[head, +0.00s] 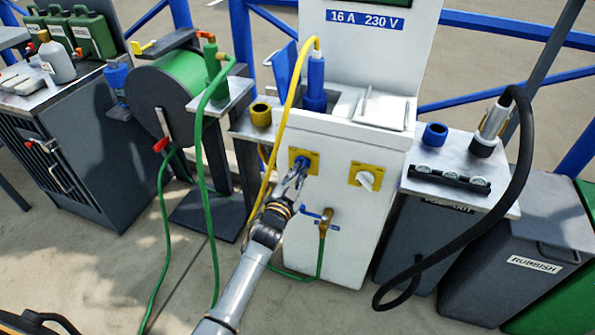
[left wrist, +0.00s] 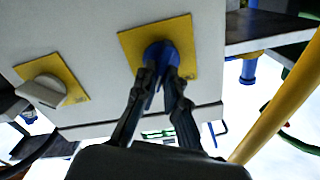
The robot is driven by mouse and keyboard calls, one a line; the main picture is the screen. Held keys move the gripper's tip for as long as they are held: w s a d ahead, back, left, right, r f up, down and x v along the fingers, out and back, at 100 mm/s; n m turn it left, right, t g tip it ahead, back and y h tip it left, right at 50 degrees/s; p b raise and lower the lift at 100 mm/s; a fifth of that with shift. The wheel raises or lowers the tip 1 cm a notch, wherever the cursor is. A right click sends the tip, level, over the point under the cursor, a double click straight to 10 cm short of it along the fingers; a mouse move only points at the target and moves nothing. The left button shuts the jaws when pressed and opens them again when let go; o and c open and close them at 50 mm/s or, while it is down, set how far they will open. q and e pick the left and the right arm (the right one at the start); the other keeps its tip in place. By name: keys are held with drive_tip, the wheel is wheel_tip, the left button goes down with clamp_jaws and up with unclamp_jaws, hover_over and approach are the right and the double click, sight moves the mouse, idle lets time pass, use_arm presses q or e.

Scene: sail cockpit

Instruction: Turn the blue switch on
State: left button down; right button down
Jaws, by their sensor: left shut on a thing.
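The blue switch (head: 301,163) sits on a yellow plate on the front of the white power pedestal (head: 342,220). My left gripper (head: 297,172) is at the switch, with its fingers closed on the knob. In the left wrist view the blue switch (left wrist: 160,55) shows between the two fingertips (left wrist: 163,78), which hide part of it. The knob's exact angle is hard to tell. A second switch, white (head: 365,180), sits on its own yellow plate to the right; it also shows in the left wrist view (left wrist: 45,90). My right gripper is not in view.
A yellow cable (head: 284,118) hangs from the blue plug (head: 316,82) just left of the switch. A brass tap (head: 324,222) with a blue handle is below. A green hose reel (head: 180,80) stands left, a rubbish bin (head: 520,255) right.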

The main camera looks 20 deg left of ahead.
use_arm(q)
drive_tip(key=shift+d+f+m, duration=0.1)
drive_tip(key=shift+m, duration=1.4)
drive_tip(key=c, duration=1.4)
unclamp_jaws()
drive_tip(key=shift+s, duration=0.15)
drive_tip(key=s, duration=1.1)
drive_tip(key=shift+s+a, duration=0.2)
drive_tip(key=shift+s, duration=0.2)
